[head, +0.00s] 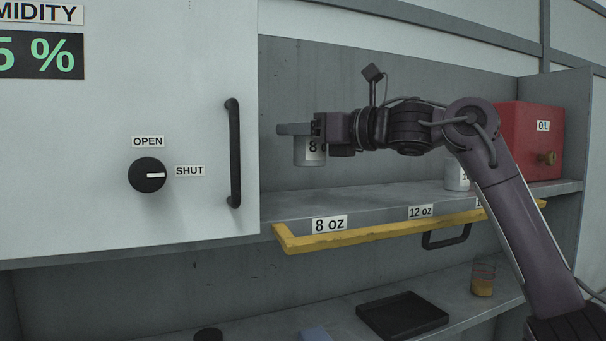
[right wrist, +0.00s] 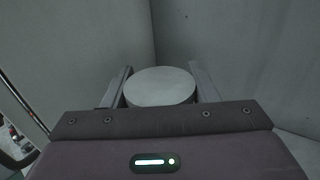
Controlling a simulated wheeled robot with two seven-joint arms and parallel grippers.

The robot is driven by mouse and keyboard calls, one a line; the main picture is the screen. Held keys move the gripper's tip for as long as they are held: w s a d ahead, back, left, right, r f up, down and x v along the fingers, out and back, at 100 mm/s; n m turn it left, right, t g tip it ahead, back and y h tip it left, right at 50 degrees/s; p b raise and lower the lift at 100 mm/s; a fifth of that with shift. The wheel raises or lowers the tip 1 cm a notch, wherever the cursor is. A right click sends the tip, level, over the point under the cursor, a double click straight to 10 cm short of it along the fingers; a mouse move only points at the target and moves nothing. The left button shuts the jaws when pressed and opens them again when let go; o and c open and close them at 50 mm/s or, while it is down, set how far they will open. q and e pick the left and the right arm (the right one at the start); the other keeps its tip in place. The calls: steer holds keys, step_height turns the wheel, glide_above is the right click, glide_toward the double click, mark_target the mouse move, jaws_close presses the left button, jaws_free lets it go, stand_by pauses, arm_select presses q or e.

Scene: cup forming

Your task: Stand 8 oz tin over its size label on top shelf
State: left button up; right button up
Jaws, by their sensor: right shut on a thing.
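The 8 oz tin (head: 309,154), a grey cylinder with a white label, is upright in my right gripper (head: 297,130) in the head view. The gripper is shut on it near its top and partly covers the label. The tin hangs above the top shelf (head: 350,198), with a gap below it. The 8 oz size label (head: 329,224) is on the shelf's front edge, below the tin and slightly to the right in the picture. In the right wrist view, the tin's round pale top (right wrist: 160,86) sits between both fingers. My left gripper does not show.
A cabinet door with a black handle (head: 234,153) stands close left of the tin. A yellow rail (head: 380,234) runs along the shelf front. Another tin (head: 455,175) stands near the 12 oz label (head: 420,211), partly behind my arm. A red oil box (head: 530,140) is at right.

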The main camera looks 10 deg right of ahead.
mark_target(302, 163)
steer(key=f, duration=0.2)
steer(key=shift+w+f, duration=0.4)
steer(key=shift+s+f, duration=0.3)
steer(key=shift+f, duration=0.2)
steer(key=shift+s+a+f+p, duration=0.15)
steer(key=shift+f+p, duration=0.25)
steer(key=shift+f, duration=0.9)
steer(key=shift+w+f, duration=0.15)
steer(key=shift+w, duration=0.1)
steer(key=shift+s, duration=0.1)
